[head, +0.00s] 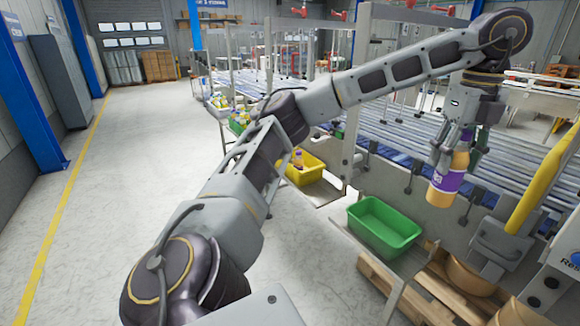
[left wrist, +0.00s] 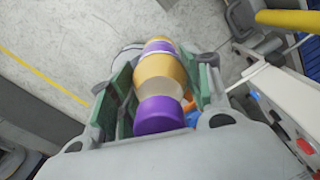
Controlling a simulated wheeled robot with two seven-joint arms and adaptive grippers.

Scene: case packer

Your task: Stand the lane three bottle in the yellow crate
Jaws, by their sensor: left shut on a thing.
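An orange bottle with a purple label (head: 447,180) hangs upright in my left gripper (head: 456,145), in front of the conveyor in the head view. My left gripper is shut on it near its top. In the left wrist view the bottle (left wrist: 160,70) shows its purple cap toward the camera, between the two green finger pads (left wrist: 163,90). The yellow crate (head: 305,172) sits on a low shelf left of the bottle and lower, partly hidden by my left arm. An orange bottle (head: 298,159) stands in it. My right gripper is not in view.
An empty green crate (head: 384,227) sits on a shelf nearer me, between the yellow crate and the held bottle. A roller conveyor (head: 400,165) runs behind. A yellow bar (head: 533,185) rises at the right. The floor at the left is clear.

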